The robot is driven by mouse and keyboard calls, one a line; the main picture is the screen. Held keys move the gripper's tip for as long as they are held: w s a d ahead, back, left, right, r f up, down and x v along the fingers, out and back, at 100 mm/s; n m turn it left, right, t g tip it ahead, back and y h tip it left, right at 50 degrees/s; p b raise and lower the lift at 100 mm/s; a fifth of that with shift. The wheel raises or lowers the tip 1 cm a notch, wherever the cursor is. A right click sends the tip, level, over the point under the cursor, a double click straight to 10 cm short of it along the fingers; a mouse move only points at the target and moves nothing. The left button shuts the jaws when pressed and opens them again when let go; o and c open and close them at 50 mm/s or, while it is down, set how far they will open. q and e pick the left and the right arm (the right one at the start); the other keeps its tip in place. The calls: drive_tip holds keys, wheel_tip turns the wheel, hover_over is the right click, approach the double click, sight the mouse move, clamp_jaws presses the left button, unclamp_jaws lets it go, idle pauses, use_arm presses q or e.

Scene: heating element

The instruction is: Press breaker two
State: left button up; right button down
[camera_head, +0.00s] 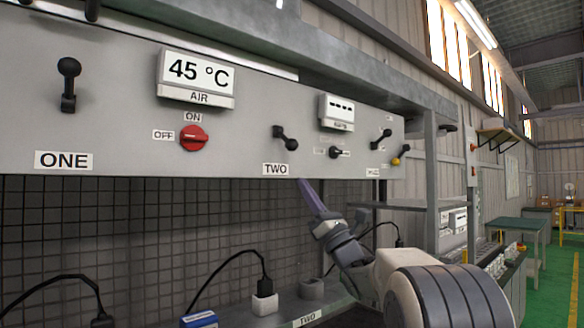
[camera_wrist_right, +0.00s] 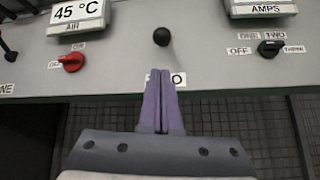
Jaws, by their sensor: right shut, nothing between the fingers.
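The breaker two lever (camera_head: 285,138) is a short black handle with a ball knob on the grey panel, above the "TWO" label (camera_head: 275,169). In the head view its knob points down and to the right. In the right wrist view the black knob (camera_wrist_right: 161,36) shows nearly end-on, just beyond my fingertips. My right gripper (camera_head: 304,183) has purple fingers, shut and empty, below the lever and apart from it in the head view. In the right wrist view the shut fingers (camera_wrist_right: 160,74) partly hide the "TWO" label. My left gripper is not in view.
Left on the panel are the breaker one lever (camera_head: 68,84), the 45 °C air display (camera_head: 197,80) and a red knob (camera_head: 193,138). Right are the amps display (camera_head: 337,112), a black selector (camera_head: 339,153) and more levers (camera_head: 381,139). Plugs and cables sit on the shelf below.

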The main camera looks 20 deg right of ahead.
sight(287, 142)
drive_tip(key=p+x, duration=0.6)
drive_tip(key=x, duration=0.3)
drive_tip(key=shift+r, duration=0.3)
drive_tip(key=shift+a, duration=0.15)
drive_tip(key=shift+s+r+g+h, duration=0.1)
drive_tip(key=shift+r+g+h, duration=0.05)
drive_tip(key=shift+g+h, duration=0.2)
